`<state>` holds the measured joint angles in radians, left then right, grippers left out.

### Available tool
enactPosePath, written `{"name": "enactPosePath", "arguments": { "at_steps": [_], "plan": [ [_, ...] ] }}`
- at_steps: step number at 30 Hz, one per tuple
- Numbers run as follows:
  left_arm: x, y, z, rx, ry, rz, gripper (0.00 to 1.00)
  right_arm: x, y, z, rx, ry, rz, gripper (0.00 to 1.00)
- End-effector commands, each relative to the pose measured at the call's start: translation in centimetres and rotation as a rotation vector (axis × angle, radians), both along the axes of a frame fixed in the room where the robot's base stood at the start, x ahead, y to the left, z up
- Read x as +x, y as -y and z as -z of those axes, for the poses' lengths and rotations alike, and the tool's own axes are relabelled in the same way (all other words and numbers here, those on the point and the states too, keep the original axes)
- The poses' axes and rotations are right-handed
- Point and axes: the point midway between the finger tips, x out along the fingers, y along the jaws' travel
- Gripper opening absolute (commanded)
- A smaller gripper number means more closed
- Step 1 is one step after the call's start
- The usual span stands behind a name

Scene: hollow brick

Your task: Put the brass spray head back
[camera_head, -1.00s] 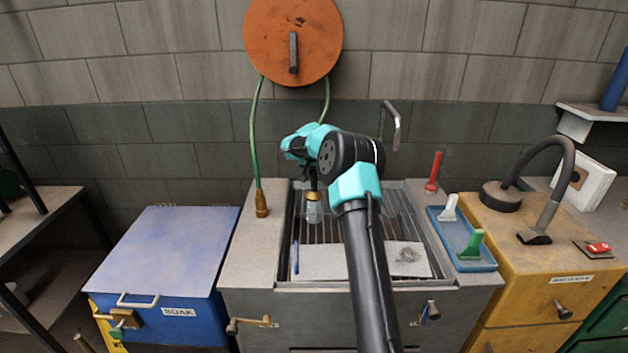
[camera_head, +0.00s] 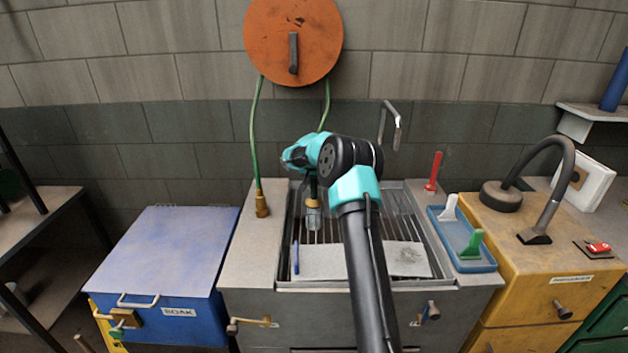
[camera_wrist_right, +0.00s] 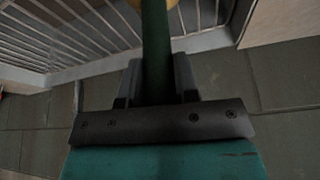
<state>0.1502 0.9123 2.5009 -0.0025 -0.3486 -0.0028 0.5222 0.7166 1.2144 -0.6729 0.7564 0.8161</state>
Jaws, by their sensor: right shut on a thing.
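My right gripper (camera_head: 312,187) hangs over the left part of a grated grey sink (camera_head: 447,276). It is shut on the green hose end of the brass spray head (camera_head: 313,203). In the wrist view the dark green stem (camera_wrist_right: 155,45) runs between the two fingers, and the brass (camera_wrist_right: 174,20) shows at the top edge. A pale grey translucent shape shows just below the brass; I cannot tell whether it is water. The hose runs up behind my arm to a round orange reel (camera_head: 265,45) on the wall. My left gripper is out of view.
A second green hose ends in a brass fitting (camera_head: 262,205) at the sink's left ledge. A white sheet (camera_head: 345,261) lies across the grate. A blue tray (camera_head: 476,262) with brushes and a red-handled tool (camera_head: 434,172) are at the right. A blue SOAK box (camera_head: 165,250) stands left.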

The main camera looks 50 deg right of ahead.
Motion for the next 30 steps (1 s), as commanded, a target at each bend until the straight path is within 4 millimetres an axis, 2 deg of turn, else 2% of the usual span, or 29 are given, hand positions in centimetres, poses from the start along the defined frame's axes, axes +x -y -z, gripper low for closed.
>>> {"name": "enactPosePath", "arguments": {
  "at_steps": [1, 2, 9, 20, 25, 30],
  "plan": [
    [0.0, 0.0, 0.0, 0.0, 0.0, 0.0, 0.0, 0.0, 0.0, 0.1, 0.0, 0.0, 0.0, 0.05],
    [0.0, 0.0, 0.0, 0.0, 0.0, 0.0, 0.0, 0.0, 0.0, 0.1, 0.0, 0.0, 0.0, 0.31],
    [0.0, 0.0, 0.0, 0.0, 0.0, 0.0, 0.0, 0.0, 0.0, 0.1, 0.0, 0.0, 0.0, 0.54],
    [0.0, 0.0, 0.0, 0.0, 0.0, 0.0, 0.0, 0.0, 0.0, -0.4, 0.0, 0.0, 0.0, 0.54],
    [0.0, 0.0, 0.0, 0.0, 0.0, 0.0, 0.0, -0.4, -0.5, -2.0, -0.002, 0.001, 0.0, 0.54],
    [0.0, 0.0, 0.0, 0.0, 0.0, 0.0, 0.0, -1.0, -1.5, -4.8, -0.002, 0.002, 0.0, 0.54]
  ]
}}
